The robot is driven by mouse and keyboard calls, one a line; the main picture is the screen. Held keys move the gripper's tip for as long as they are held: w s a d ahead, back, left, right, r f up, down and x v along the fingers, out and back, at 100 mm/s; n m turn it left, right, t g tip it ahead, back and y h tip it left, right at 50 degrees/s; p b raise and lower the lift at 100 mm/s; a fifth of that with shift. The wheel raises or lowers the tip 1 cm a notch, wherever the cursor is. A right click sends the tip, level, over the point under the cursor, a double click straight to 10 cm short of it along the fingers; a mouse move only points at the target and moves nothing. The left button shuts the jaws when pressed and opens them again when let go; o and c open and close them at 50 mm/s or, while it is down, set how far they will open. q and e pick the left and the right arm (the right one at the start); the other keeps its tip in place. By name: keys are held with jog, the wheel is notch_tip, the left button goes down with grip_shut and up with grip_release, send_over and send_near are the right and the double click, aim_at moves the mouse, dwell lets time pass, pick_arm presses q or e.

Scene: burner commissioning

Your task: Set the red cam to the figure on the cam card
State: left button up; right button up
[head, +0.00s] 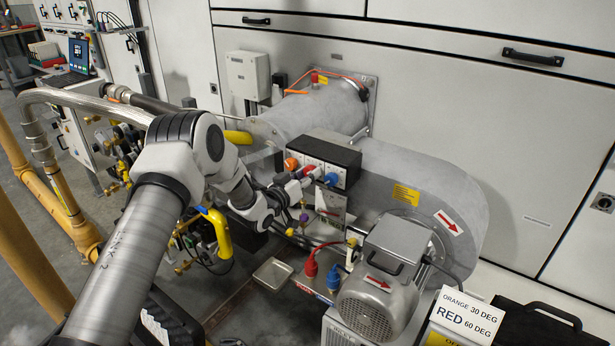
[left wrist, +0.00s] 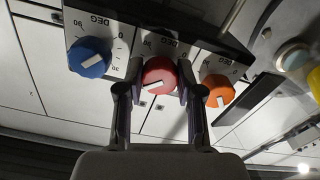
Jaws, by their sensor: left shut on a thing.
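The red cam (head: 309,169) is the middle knob on a black control box (head: 336,153), between the orange cam (head: 291,163) and the blue cam (head: 331,180). My left gripper (head: 303,181) reaches it from the front and partly hides it. In the left wrist view, the left gripper's fingers (left wrist: 159,92) are shut on the sides of the red cam (left wrist: 160,72). Its white pointer mark slants; its scale is partly covered, so I cannot read the angle. The cam card (head: 465,314) at the lower right reads ORANGE 30 DEG, RED 60 DEG. My right gripper is not in view.
The grey blower housing (head: 425,190) and motor (head: 378,295) stand right of and below the box. Yellow pipes (head: 35,185) and a braided hose run at left. A black case (head: 535,325) is at lower right.

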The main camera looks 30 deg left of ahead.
pick_arm(q)
jog(key=shift+n, duration=0.3)
jog(key=o, duration=1.1)
jog(key=shift+o, duration=0.2)
jog(key=s+a, duration=0.1)
jog(key=s, duration=1)
jog(key=shift+s+a, duration=0.35)
jog(key=shift+s, duration=0.05)
